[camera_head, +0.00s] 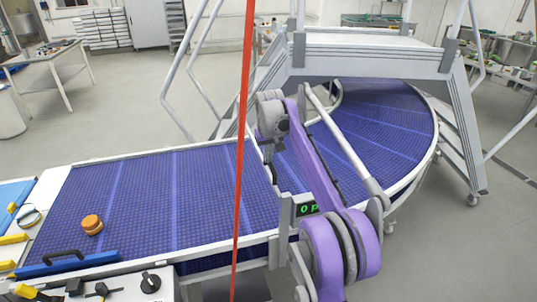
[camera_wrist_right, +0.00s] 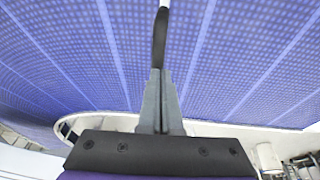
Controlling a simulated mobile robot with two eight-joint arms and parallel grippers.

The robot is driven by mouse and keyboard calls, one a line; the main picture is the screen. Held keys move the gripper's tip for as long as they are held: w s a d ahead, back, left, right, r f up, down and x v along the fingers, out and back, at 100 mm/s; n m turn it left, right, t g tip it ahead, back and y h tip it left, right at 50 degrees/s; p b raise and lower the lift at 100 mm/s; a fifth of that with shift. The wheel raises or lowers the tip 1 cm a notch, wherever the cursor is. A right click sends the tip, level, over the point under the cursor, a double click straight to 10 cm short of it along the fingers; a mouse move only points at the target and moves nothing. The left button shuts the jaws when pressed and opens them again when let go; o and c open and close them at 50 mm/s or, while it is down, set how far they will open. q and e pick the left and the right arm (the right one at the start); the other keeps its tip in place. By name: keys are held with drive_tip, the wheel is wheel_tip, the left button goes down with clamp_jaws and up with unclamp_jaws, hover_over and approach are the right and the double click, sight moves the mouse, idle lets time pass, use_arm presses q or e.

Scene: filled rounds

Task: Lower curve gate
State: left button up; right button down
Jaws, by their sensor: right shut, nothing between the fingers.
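My right gripper (camera_head: 268,152) hangs over the blue belt (camera_head: 150,200), where the straight run meets the curve (camera_head: 385,125). Its fingers are together in the right wrist view (camera_wrist_right: 158,85), with nothing between them. A thin bar (camera_wrist_right: 161,40), black with a white end, shows just beyond the fingertips, in line with them. It may be the curve gate; whether the fingers touch it I cannot tell. In the head view my purple right arm hides part of the curve's entrance. My left gripper is not in view.
A thin red upright pole (camera_head: 242,110) crosses the head view in front of the belt. A grey stepped platform (camera_head: 375,52) bridges the curve. A small display (camera_head: 307,208) sits on the near rail.

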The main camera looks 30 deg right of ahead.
use_arm(q)
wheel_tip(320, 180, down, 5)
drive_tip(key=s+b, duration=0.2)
drive_tip(key=b, duration=0.1)
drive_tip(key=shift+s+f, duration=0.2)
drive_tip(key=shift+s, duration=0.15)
use_arm(e)
wheel_tip(320, 180, down, 12)
drive_tip(key=shift+s+r, duration=0.15)
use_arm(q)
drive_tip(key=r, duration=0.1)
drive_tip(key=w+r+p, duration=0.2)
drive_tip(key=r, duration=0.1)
use_arm(e)
drive_tip(key=w+v, duration=0.1)
drive_tip(key=v, duration=1.3)
drive_tip(key=shift+w+r, duration=0.15)
drive_tip(key=shift+w, duration=0.1)
